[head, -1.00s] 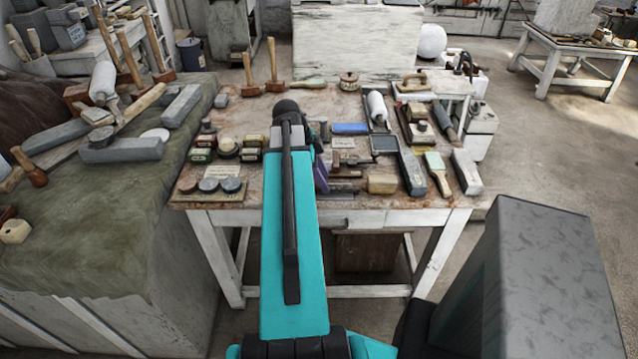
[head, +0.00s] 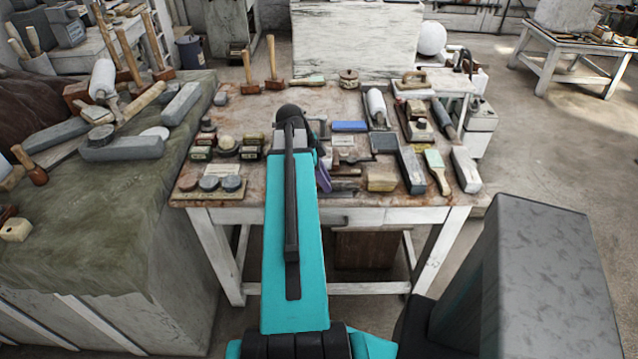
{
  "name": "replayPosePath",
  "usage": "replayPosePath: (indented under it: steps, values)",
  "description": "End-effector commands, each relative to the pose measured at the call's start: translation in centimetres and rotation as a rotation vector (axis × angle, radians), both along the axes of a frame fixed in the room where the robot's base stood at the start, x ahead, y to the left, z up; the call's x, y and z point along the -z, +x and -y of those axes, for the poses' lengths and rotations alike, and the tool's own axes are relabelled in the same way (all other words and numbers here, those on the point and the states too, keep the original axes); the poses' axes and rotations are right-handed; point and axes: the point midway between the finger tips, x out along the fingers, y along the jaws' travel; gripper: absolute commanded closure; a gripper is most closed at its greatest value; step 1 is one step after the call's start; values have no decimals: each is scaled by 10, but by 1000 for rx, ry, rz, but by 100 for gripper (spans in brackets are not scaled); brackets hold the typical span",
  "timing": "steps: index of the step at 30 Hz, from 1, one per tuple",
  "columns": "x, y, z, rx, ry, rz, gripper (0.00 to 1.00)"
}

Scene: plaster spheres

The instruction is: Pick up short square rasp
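My teal arm reaches forward over the near part of the wooden workbench (head: 385,216). A small purple part (head: 323,179) at the arm's far end shows just right of it, low over the bench; my gripper's fingers are otherwise hidden behind the arm, so I cannot see whether they are open or hold anything. Several thin dark hand tools (head: 346,171) lie right beside that end, near the bench's front middle. The short square rasp may be among them, but they are too small and partly covered to tell which one it is.
To the right lie a tan block (head: 381,181), a long grey stone (head: 411,170), a green-and-wood brush (head: 437,171) and a blue block (head: 350,127). Round tins (head: 209,184) stand front left. Mallets (head: 271,62) stand at the back. A cloth-covered bench (head: 90,230) is left.

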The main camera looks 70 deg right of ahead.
Motion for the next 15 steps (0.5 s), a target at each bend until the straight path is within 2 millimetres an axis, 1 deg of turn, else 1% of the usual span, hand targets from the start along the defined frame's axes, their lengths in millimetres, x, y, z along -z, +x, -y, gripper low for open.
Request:
replayPosePath:
  steps: [1, 3, 4, 15]
  values:
    - [0, 0, 0, 0, 0, 0, 86]
    - [0, 0, 0, 0, 0, 0, 98]
    - [0, 0, 0, 0, 0, 0, 100]
    - [-2, 1, 0, -1, -1, 0, 100]
